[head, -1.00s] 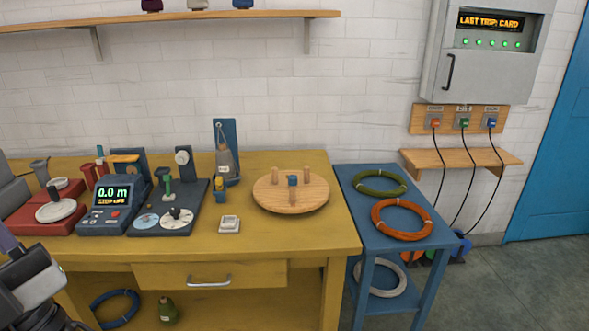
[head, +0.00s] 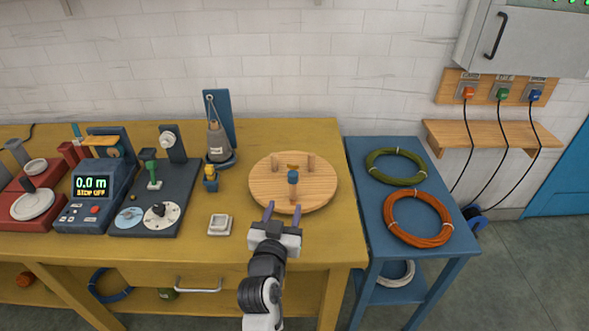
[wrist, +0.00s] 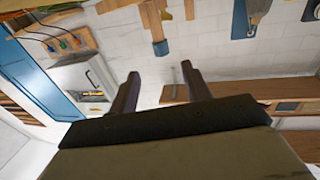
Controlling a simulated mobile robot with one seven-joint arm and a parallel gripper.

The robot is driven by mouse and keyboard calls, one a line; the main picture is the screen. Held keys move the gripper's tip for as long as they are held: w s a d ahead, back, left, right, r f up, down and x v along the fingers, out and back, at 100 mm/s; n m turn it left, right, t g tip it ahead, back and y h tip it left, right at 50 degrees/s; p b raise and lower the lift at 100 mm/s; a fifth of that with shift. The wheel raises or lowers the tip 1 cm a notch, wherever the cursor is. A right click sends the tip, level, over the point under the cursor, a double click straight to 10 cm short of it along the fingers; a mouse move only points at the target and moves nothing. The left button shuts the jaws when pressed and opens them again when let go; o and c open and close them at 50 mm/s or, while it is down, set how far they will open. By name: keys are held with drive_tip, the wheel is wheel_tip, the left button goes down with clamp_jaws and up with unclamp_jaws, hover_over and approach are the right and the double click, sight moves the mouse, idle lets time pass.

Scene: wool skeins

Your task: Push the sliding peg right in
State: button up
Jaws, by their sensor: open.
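A round wooden board (head: 262,190) lies on the yellow bench. Two plain wooden pegs, a left one (head: 275,163) and a right one (head: 311,162), stand toward its back. A peg with a blue cap (head: 293,177) stands nearer the middle; I take it for the sliding peg. Its wooden part shows below the cap. My gripper (head: 283,211) is open and empty at the board's front edge, apart from the blue-capped peg. The wrist view appears upside down; the blue-capped part (wrist: 160,47) shows just beyond the gap between my fingers (wrist: 161,78).
A small white square dish (head: 220,225) lies left of my gripper. A yellow-and-blue item (head: 210,178) and a grey weight-like object (head: 219,143) stand left of the board. A blue side table (head: 372,224) with green and orange coils is to the right. Bare bench lies right of my gripper.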

sight(292, 181)
drive_tip(key=w+p, duration=0.1)
drive_tip(key=w, duration=0.2)
drive_tip(key=w+d+p, duration=0.1)
drive_tip(key=w, duration=0.3)
drive_tip(key=w+d+p, duration=0.1)
drive_tip(key=w, duration=0.3)
drive_tip(key=shift+d+r, duration=0.1)
drive_tip(key=shift+r, duration=0.1)
drive_tip(key=shift+w+d+f+p, duration=0.15)
drive_tip(key=shift+w+p, duration=0.2)
drive_tip(key=shift+w, duration=0.3)
drive_tip(key=shift+c, duration=0.5)
clamp_jaws()
